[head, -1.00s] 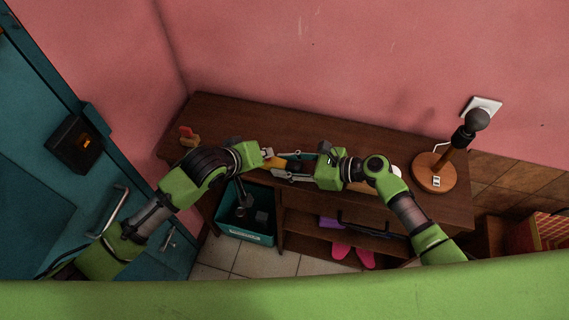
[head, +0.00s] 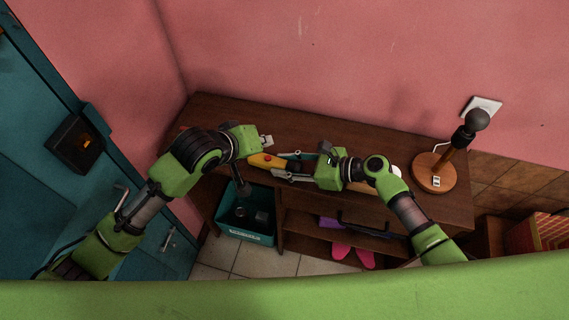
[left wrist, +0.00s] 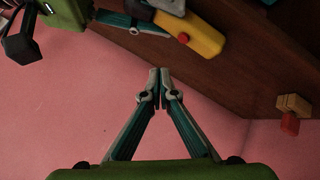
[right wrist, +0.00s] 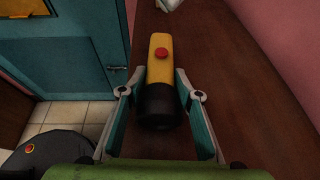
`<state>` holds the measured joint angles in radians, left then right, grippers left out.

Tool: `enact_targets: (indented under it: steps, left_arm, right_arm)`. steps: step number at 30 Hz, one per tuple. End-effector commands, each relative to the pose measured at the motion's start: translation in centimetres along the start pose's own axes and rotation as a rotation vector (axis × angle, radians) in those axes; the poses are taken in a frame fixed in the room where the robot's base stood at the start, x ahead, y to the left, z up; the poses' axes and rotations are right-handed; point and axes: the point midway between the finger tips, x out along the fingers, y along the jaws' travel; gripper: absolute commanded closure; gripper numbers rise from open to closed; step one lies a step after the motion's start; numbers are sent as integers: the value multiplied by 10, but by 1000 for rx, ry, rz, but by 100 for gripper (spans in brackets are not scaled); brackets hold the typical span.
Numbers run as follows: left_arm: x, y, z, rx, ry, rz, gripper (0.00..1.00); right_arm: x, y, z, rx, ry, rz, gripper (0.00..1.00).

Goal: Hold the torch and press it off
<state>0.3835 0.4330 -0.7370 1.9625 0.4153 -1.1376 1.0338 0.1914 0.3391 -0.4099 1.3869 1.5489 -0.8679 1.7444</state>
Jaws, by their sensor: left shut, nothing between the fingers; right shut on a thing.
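The torch has a yellow body with a red button and a dark end. In the head view the torch (head: 262,161) is held above the dark wooden table by my right gripper (head: 287,166). In the right wrist view the torch (right wrist: 160,75) lies between the fingers of my right gripper (right wrist: 155,95), its red button facing up. My left gripper (head: 268,142) is shut and empty, just behind the torch's yellow end and apart from it. In the left wrist view the left fingertips (left wrist: 160,85) meet, with the torch (left wrist: 190,35) at the upper right.
A lamp (head: 435,172) with a round wooden base stands at the table's right end. The table (head: 400,145) has bare room along its back. A small red and tan object (left wrist: 292,112) lies on it. A teal bin (head: 247,235) sits below, and a teal door (head: 40,200) is at left.

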Motion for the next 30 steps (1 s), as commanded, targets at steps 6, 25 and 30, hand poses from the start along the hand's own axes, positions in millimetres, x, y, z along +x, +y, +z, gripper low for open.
enact_targets:
  steps: [6, 25, 30]
  left_arm:
    - [-11, 8, -8, -1, 0, 2, 100]
    - [-12, 9, -8, 0, 0, 0, 100]
    - [-12, 8, -8, 0, 0, 0, 100]
  right_arm:
    - [0, 0, 1, 0, -2, 0, 97]
    - [0, 0, 0, 0, -1, 0, 49]
    - [-11, 0, -1, 0, 1, 0, 49]
